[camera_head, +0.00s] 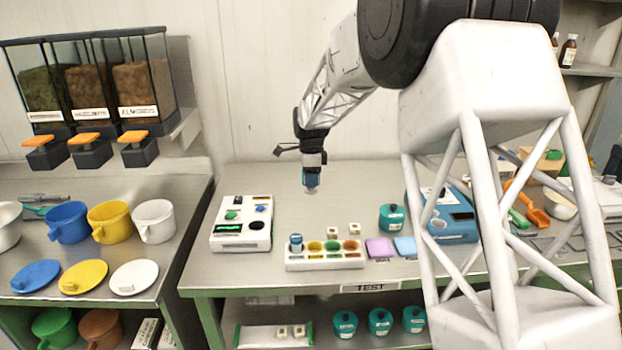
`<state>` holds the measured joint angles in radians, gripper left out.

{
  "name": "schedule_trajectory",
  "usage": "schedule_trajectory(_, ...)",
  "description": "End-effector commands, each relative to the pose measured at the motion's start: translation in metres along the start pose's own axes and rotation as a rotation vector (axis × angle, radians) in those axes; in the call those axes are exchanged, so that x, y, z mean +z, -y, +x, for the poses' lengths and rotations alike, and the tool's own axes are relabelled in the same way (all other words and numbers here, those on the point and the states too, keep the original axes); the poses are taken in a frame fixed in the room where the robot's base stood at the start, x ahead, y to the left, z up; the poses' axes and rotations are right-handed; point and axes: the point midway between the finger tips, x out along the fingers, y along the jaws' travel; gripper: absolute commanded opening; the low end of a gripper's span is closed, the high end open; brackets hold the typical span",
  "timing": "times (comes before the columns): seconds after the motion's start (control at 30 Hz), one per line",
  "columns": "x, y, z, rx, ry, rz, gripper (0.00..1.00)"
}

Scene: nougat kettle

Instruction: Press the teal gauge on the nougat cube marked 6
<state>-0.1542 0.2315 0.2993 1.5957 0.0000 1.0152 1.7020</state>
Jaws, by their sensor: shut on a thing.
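My gripper (312,170) hangs above the middle of the right-hand table, shut on a small teal-blue piece with a pale lower end, which looks like the teal gauge (311,181). The gauge is upright and clear of the table. Two small pale nougat cubes, one on the left (333,229) and one on the right (354,228), sit on the table below it and to its right, just behind a white rack. Their marks are too small to read, so I cannot tell which is 6.
The white rack (325,262) holds coloured wells and a similar blue-topped piece (296,241) at its left. A white device (242,224) stands left; a purple pad (380,248), light-blue pad (405,246), teal pot (392,217) and blue machine (455,222) stand right. More cubes lie on the lower shelf.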

Motion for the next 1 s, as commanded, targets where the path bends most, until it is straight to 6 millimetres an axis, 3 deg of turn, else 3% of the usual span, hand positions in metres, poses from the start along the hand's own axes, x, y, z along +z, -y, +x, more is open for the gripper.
schedule_trajectory(0.07,0.0,0.0,0.0,0.0,0.0,0.0,0.11)
schedule_trajectory(0.1,0.0,0.0,0.0,0.0,0.0,0.0,0.32)
schedule_trajectory(0.17,0.0,0.0,0.0,0.0,0.0,0.0,0.23)
schedule_trajectory(0.2,0.0,0.0,0.0,0.0,0.0,0.0,0.37)
schedule_trajectory(0.3,0.0,0.0,0.0,0.0,0.0,0.0,0.21)
schedule_trajectory(0.67,-0.01,-0.015,0.0,-0.001,0.0,0.0,0.21)
schedule_trajectory(1.0,-0.042,-0.07,0.002,-0.001,0.0,0.002,0.21)
